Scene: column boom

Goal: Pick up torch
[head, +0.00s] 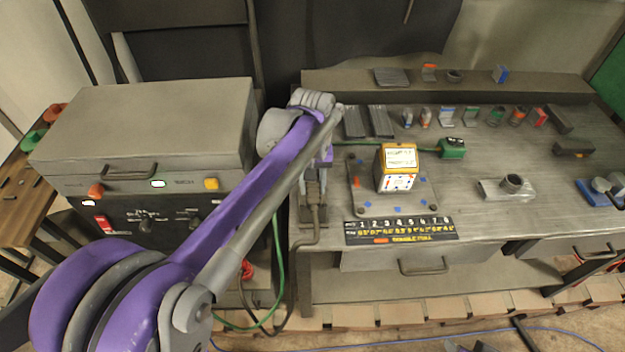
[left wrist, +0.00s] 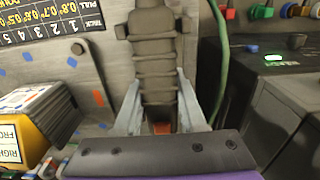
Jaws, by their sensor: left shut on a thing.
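The torch (left wrist: 153,72) is a dark grey ribbed handle running up the middle of the left wrist view. My left gripper (left wrist: 160,105) has one pale finger on each side of it and is shut on it. In the head view the torch (head: 313,190) stands at the left edge of the workbench, below my purple arm. My left gripper (head: 320,160) is around its upper part, mostly hidden by my wrist. A dark cable hangs from the torch's lower end. I cannot tell whether the torch still touches its support. My right gripper is not in view.
A grey machine (head: 150,135) with a lid stands close to the left. On the workbench (head: 470,215) are a yellow-and-white box (head: 396,167) on a plate, a number strip (head: 400,230) and a green clamp (head: 452,148). Several small parts line the back. A green cable (head: 277,260) hangs beside the bench.

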